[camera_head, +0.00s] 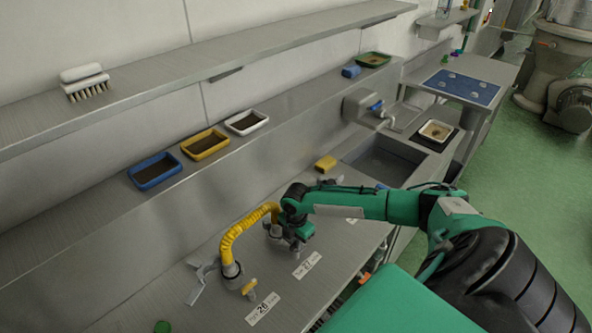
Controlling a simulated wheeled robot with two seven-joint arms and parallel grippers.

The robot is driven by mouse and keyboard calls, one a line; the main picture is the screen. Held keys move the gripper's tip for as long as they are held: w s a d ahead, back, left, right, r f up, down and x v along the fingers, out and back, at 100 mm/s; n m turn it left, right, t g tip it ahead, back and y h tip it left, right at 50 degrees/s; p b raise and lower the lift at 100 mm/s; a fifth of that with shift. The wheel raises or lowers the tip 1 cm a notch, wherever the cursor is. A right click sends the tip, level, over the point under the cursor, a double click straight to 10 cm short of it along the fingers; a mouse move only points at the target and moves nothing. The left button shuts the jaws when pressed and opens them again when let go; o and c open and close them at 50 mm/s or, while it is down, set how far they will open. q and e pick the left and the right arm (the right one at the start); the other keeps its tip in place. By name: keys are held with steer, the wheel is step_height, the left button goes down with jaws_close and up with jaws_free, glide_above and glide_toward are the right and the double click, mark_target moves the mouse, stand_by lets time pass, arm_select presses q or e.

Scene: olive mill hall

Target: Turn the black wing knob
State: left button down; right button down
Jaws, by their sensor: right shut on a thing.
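My right gripper (295,247) reaches in from the right on a green and black arm. It points down at the bench, just behind the label reading 27 (308,265). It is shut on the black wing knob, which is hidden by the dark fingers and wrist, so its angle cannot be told. My left gripper is not in view.
A yellow corrugated hose (240,227) arches close left of my gripper. A yellow-handled fitting (250,287) stands by the label reading 26 (262,308). A yellow sponge (325,163) lies near the sink (385,160). Small trays (205,145) line the ledge behind.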

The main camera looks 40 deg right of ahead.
stand_by(0.3)
steer(key=c, duration=1.5)
jaws_free()
steer(key=shift+d+r+b, duration=0.1)
steer(key=shift+r+b, duration=0.2)
steer(key=shift+r, duration=0.2)
steer(key=shift+r+b, duration=2.05)
steer(key=shift+r, duration=4.4)
